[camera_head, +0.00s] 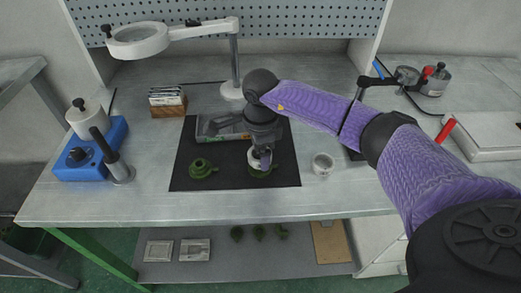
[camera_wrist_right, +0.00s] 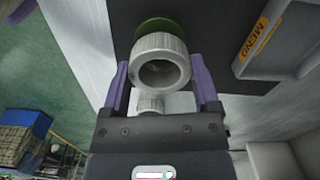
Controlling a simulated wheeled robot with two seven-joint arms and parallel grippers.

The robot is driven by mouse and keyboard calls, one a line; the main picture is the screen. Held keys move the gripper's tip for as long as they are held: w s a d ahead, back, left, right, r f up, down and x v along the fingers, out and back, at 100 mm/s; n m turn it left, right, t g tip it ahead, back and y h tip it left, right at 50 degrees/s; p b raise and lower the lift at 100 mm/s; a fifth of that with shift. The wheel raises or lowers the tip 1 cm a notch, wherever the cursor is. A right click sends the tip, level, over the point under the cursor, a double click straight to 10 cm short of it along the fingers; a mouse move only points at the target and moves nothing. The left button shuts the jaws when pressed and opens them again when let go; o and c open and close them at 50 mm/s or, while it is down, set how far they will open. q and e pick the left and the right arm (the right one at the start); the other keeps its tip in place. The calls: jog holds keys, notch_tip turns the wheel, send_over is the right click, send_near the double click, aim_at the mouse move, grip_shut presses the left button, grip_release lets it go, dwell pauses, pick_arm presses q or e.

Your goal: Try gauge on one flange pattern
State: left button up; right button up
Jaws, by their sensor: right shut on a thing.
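My right gripper (camera_head: 261,151) is shut on a pale grey ring-shaped gauge (camera_wrist_right: 162,62), just above the black mat. The wrist view looks into the gauge's open bore. Another green flange pattern (camera_head: 203,169) stands on the mat to the left, clear of the gripper. My left gripper is not in view.
A grey tray (camera_wrist_right: 285,65) labelled MEND lies at the mat's back. A blue device (camera_head: 88,157) is at left and a lamp (camera_head: 233,88) behind. Green pieces (camera_head: 259,232) lie on the lower shelf. The front table strip is clear.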

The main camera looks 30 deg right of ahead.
dwell(0.4)
jog(key=shift+f+b, duration=0.3)
jog(key=shift+f, duration=0.1)
jog(key=shift+f+b, duration=0.45)
jog(key=shift+f, duration=0.2)
dwell(0.7)
dwell(0.4)
jog(key=shift+f, duration=0.1)
dwell(0.9)
jog(key=shift+r+p, duration=1.05)
jog(key=shift+r, duration=0.4)
jog(key=shift+r+p, duration=1.3)
jog(key=shift+r, duration=0.5)
